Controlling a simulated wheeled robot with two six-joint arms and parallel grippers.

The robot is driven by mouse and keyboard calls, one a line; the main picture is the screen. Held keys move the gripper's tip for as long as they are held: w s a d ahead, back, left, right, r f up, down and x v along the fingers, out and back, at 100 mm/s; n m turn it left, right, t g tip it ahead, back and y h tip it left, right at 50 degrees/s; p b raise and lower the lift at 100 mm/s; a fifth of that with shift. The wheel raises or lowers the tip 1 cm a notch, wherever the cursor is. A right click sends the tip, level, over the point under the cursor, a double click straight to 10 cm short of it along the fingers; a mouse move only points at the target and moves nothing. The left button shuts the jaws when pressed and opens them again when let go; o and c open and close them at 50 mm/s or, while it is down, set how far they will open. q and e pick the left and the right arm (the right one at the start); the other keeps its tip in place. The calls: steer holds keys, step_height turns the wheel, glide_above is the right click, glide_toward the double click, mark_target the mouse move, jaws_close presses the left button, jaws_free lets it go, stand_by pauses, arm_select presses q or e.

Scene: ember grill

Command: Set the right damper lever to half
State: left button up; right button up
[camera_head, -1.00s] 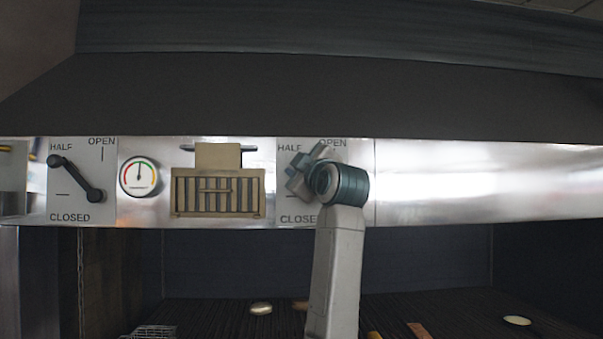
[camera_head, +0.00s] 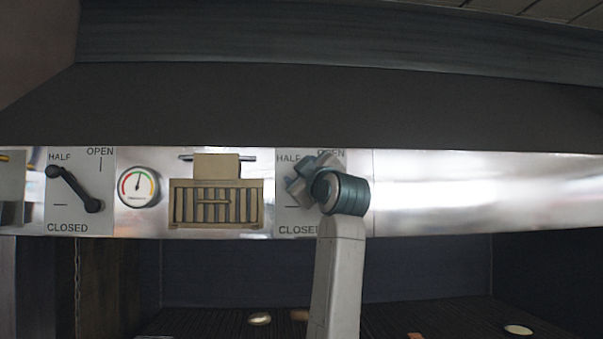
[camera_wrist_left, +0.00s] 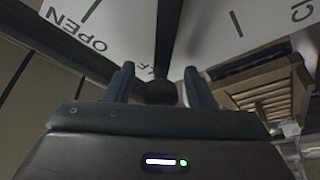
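The right damper's plate (camera_head: 293,218) is right of the slatted tan box in the head view, with HALF, OPEN and CLOSED labels. My left gripper (camera_head: 304,174) is in front of it and hides its lever there. In the left wrist view the dark lever (camera_wrist_left: 169,35) ends in a round knob (camera_wrist_left: 159,93). My left gripper's fingers (camera_wrist_left: 158,88) stand on either side of this knob, with narrow gaps showing. The knob overlaps the HALF label, and OPEN lies to the left. My right gripper is not in view.
The left damper lever (camera_head: 75,188) has its knob near HALF. A round gauge (camera_head: 138,187) and the slatted tan box (camera_head: 216,204) lie between the dampers. The steel panel right of the arm is bare. Food pieces (camera_head: 518,329) lie on the grill below.

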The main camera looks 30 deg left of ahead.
arm_select(q)
steer(key=shift+s+d+f, duration=0.1)
steer(key=shift+f, duration=0.05)
steer(key=b+v, duration=0.5)
steer(key=v, duration=0.5)
steer(key=shift+d, duration=0.2)
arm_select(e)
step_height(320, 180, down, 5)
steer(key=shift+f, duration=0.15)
arm_select(q)
steer(key=shift+f, duration=0.1)
